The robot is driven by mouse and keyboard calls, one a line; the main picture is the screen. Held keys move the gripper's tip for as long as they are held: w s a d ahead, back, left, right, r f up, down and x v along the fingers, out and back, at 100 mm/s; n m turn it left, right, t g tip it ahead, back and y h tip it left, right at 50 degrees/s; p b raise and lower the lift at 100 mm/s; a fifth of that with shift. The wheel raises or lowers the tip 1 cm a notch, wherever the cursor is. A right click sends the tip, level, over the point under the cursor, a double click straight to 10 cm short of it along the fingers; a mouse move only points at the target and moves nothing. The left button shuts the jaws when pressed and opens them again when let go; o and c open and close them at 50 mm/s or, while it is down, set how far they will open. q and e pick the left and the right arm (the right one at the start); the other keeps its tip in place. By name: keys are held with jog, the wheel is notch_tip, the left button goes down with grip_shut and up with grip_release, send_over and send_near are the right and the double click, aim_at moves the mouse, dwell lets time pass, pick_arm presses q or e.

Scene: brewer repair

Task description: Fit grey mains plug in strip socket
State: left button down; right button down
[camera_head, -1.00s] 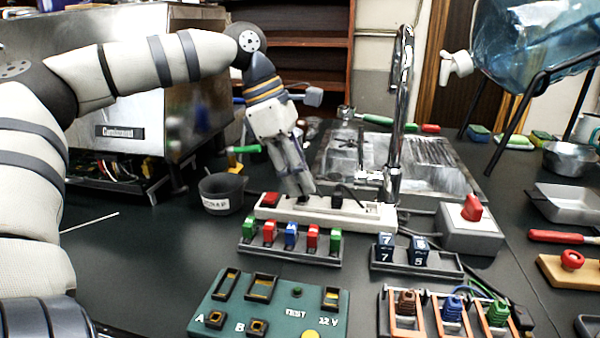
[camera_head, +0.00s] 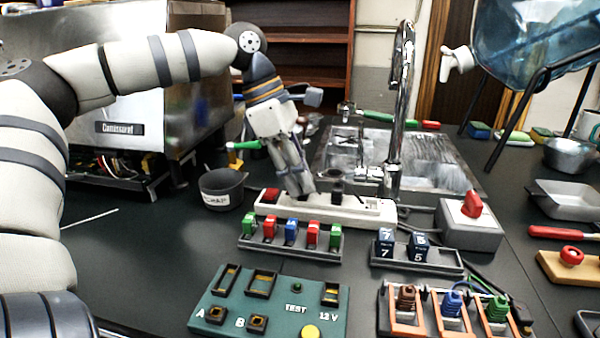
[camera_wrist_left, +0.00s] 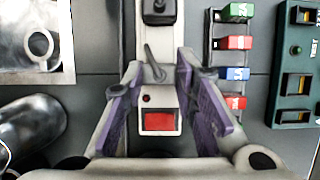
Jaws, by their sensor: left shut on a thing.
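The white power strip (camera_head: 378,213) lies on the dark bench, and its red rocker switch (camera_head: 268,195) is at the left end. My left gripper (camera_head: 302,192) points down over the strip, just right of the switch. In the left wrist view, the fingertips (camera_wrist_left: 153,73) are shut on the grey mains plug (camera_wrist_left: 152,74), with a short dark cord on it. The plug is at the strip's top; the fingers hide its underside, so I cannot tell how deep it sits. A black plug (camera_head: 337,190) stands in another socket (camera_wrist_left: 158,10). My right gripper is out of view.
A rack of coloured fuses (camera_head: 290,240) sits in front of the strip. A black scrap cup (camera_head: 222,188) stands to its left. A grey box with a red knob (camera_head: 470,220) is to its right. The sink and tap (camera_head: 397,130) are behind.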

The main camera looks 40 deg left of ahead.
pick_arm(q)
jog(key=shift+f, duration=0.2)
dwell(0.5)
jog(key=c, duration=1.2)
grip_release()
jog(key=v, duration=1.2)
jog(key=shift+f, duration=0.1)
